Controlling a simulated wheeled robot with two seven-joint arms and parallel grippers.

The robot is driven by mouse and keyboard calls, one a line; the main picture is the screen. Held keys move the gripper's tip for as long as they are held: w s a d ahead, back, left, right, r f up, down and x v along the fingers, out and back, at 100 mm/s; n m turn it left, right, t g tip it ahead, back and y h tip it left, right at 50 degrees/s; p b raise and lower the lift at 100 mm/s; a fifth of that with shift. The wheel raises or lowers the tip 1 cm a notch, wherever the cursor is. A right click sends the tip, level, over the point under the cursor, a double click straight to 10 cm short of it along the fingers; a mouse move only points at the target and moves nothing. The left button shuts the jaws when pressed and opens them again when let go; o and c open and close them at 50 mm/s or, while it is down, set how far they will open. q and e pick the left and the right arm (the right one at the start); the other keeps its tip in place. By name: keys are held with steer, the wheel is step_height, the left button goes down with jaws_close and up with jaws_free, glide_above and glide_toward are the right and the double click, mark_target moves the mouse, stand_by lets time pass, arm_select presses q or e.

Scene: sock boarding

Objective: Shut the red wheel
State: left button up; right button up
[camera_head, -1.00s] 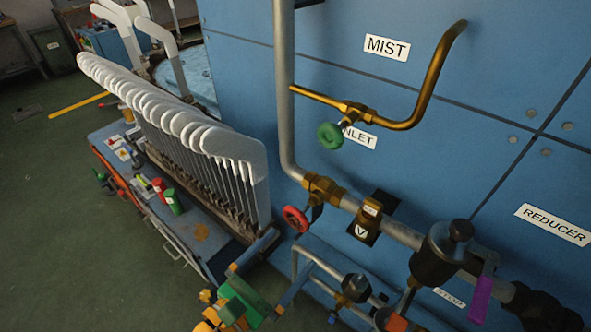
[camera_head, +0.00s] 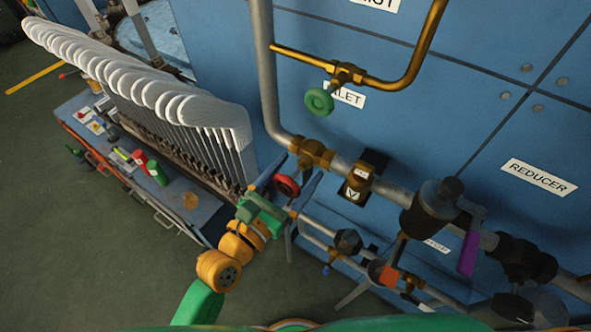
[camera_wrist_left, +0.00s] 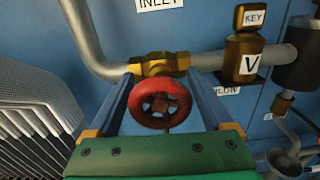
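The red wheel (camera_head: 287,186) is a small round handwheel under a brass valve (camera_head: 314,153) on the grey pipe. In the left wrist view the red wheel (camera_wrist_left: 160,104) faces the camera, near the middle. My left gripper (camera_head: 291,175) is open, with one blue finger on each side of the wheel. In the left wrist view the fingers (camera_wrist_left: 160,88) stand apart with gaps to the wheel's rim, so I see no grip on it. My right gripper is not in view.
A green wheel (camera_head: 319,101) sits above on a thin brass pipe. A black reducer (camera_head: 432,208) with a purple lever (camera_head: 468,254) is to the right. A rack of white sock forms (camera_head: 150,95) stands close on the left. Lower pipes run below.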

arm_select(q)
steer(key=c, duration=0.9)
steer(key=shift+m+p, duration=0.3)
steer(key=shift+m, duration=0.1)
steer(key=shift+r+m+p, duration=0.1)
steer(key=shift+m+p, duration=0.45)
steer(key=shift+m, duration=0.45)
steer(key=shift+s+d+m+p, duration=0.15)
steer(key=shift+m+p, duration=0.5)
steer(key=shift+m, duration=1.35)
